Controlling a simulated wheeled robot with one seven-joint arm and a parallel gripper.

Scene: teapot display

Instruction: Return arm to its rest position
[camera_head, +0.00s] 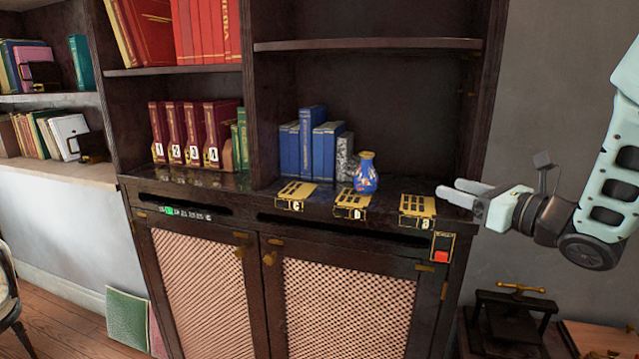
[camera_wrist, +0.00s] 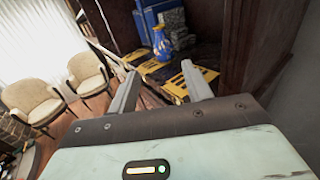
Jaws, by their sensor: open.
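My gripper (camera_head: 466,194) is at the right of the head view, at the right end of the cabinet's ledge, beside the yellow plate marked D (camera_head: 417,206). Its two grey fingers are apart with nothing between them, as the wrist view (camera_wrist: 162,92) also shows. A blue vase (camera_head: 366,175) with an orange pattern stands upright on the ledge, behind the middle yellow plate (camera_head: 351,204) and left of my gripper. In the wrist view the vase (camera_wrist: 162,44) is beyond the fingers, apart from them.
A third yellow plate (camera_head: 296,195) marked C is farther left. Blue books (camera_head: 312,145) stand behind it. A panel with a red button (camera_head: 441,256) is on the cabinet front below my gripper. A dark press (camera_head: 510,318) stands lower right. Two chairs (camera_wrist: 88,74) show in the wrist view.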

